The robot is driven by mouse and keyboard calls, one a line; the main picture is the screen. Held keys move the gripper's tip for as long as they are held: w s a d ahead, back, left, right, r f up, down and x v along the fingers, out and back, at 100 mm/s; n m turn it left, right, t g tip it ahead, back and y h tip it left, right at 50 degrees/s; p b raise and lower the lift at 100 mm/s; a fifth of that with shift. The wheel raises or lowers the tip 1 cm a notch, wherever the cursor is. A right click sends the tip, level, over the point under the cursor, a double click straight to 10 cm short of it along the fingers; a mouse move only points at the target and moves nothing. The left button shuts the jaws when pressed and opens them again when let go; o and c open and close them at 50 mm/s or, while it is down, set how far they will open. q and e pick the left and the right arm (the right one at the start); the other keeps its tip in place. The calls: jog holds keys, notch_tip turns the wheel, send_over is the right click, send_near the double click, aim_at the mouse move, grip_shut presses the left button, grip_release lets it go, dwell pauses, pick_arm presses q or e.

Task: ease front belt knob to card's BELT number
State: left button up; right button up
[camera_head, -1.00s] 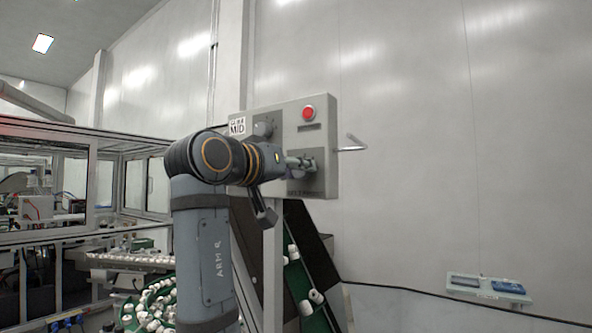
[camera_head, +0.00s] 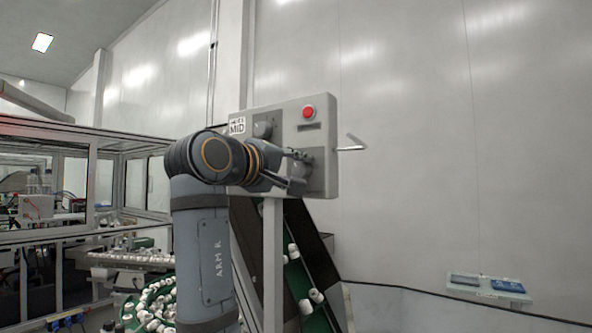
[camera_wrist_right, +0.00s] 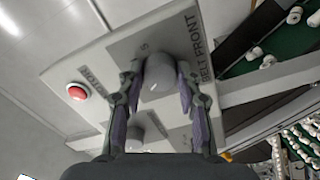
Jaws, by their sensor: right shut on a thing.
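The front belt knob (camera_wrist_right: 158,76) is a grey round knob on the control box, beside the lettering "BELT FRONT" in the right wrist view. My right gripper (camera_wrist_right: 158,88) has one finger on each side of this knob and is shut on it. In the head view my right gripper (camera_head: 302,170) reaches the lower part of the box's face, where its fingers partly cover the knob. A white card (camera_head: 237,127) at the box's upper left reads "MID"; its smaller line is too small to read. My left gripper is not in view.
The grey control box (camera_head: 324,150) stands on a post and has a red button (camera_head: 308,112). A second knob (camera_head: 263,129) sits near the card. A metal rod (camera_head: 352,144) sticks out at right. A green conveyor (camera_head: 297,277) carrying white caps runs below.

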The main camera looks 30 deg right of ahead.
jog(key=shift+n, duration=0.6)
jog(key=o, duration=1.2)
jog(key=shift+c, duration=0.2)
